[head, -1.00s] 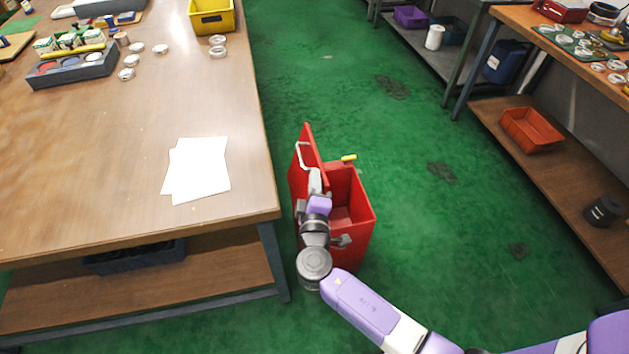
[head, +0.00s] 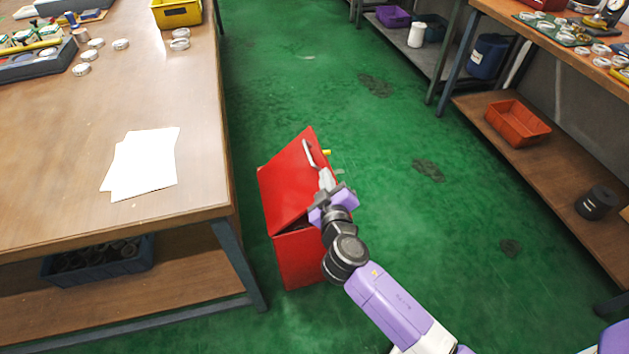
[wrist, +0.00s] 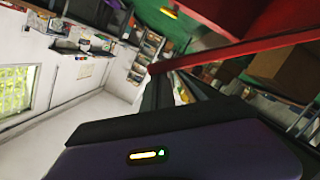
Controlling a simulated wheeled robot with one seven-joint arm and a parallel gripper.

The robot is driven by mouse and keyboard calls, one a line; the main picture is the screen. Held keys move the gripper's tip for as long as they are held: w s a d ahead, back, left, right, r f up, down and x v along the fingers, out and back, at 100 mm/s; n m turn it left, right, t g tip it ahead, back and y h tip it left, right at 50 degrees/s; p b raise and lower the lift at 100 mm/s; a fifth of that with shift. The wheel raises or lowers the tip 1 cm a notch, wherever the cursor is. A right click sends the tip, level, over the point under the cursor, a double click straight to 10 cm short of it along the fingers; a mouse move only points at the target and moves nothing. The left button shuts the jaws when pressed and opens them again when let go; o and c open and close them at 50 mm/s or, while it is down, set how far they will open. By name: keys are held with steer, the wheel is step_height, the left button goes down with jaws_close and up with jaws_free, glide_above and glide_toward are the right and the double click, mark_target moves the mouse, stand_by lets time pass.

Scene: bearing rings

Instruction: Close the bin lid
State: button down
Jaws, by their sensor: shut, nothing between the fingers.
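The red bin (head: 300,262) stands on the green floor beside the wooden table. Its red lid (head: 286,180) leans over the bin at a slant, partly open, with a dark gap under its near edge; the bin's inside is almost wholly hidden. A pale handle (head: 308,152) sits on the lid's outer face. My gripper (head: 325,178) is shut and empty at the lid's right side, close to the handle; I cannot tell whether it touches. In the wrist view a red edge (wrist: 235,52) crosses just beyond my dark fingers (wrist: 165,92).
The wooden table (head: 190,110) with white papers (head: 145,165) is close on the bin's left. A small yellow item (head: 327,152) shows behind the bin. A shelf with an orange tray (head: 518,124) stands at the right. The green floor between is clear.

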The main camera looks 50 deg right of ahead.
steer(key=shift+s+d+f+m+t+y+b, duration=0.25)
steer(key=shift+s+d+f+m+b, duration=0.65)
steer(key=shift+f+b, duration=1.2)
steer(key=shift+s+d+f+m+y+b, duration=0.5)
steer(key=shift+d+f+m+b, duration=0.65)
steer(key=shift+f, duration=1.95)
steer(key=shift+s+d+f+m+t+y+b, duration=0.2)
steer(key=shift+s+d+f+m+b, duration=0.9)
steer(key=shift+f, duration=1.5)
steer(key=shift+w+d+f+n+b, duration=0.1)
steer(key=shift+w+n+b, duration=0.2)
steer(key=shift+n+b, duration=0.05)
